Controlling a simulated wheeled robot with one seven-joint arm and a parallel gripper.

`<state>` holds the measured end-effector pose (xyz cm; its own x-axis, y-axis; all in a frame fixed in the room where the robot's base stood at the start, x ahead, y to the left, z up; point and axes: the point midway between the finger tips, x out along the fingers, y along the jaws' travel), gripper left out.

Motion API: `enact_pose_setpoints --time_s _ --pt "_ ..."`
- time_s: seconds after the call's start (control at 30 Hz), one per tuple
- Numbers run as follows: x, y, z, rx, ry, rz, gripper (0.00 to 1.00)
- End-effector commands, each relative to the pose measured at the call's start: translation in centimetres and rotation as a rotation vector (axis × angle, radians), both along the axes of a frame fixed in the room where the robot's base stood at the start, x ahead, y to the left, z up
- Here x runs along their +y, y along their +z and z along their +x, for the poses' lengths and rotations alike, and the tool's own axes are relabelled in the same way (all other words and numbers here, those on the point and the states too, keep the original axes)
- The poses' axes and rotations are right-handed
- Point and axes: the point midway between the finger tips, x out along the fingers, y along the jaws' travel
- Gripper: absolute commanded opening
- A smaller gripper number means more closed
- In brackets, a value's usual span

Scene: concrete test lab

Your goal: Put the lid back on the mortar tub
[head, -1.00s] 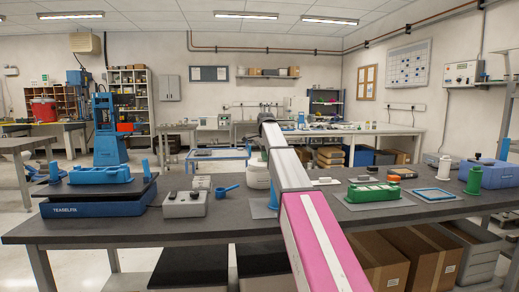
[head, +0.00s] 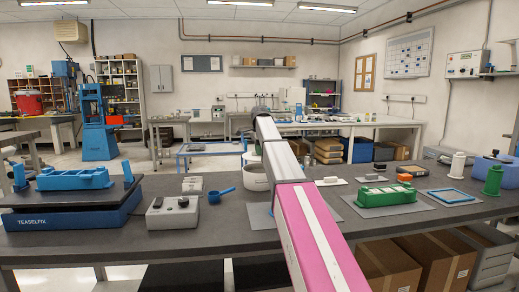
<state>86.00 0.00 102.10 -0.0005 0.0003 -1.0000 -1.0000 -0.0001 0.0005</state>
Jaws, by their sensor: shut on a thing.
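The pale tub (head: 256,177), which looks like the mortar tub, stands on the dark bench, its right side hidden behind my arm. A pale, rounded shape (head: 250,158) shows just above its rim; I cannot tell whether it is the lid, or whether it touches the tub. My arm reaches forward over the bench and covers the area beyond the tub's right side. My gripper is hidden behind my own arm, so its jaws and anything in them do not show.
Left of the tub are a blue scoop (head: 221,195), a grey box with knobs (head: 172,216) and a blue TEASELFIX unit (head: 75,215). A grey mat (head: 262,217) lies in front. Right of my arm are a green block (head: 388,195), a blue frame (head: 450,197) and spools (head: 493,180).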

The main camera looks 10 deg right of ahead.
Motion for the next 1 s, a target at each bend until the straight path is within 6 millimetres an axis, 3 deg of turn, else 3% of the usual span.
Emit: enact_pose_setpoints --time_s 0.37,0.77,1.0 --pt "0.0 -2.2 0.0 -0.001 0.0 0.0 0.0" --pt "0.0 1.5 0.1 -0.002 0.0 -0.001 0.0" --pt "0.0 0.9 0.0 0.0 0.0 -0.001 0.0"
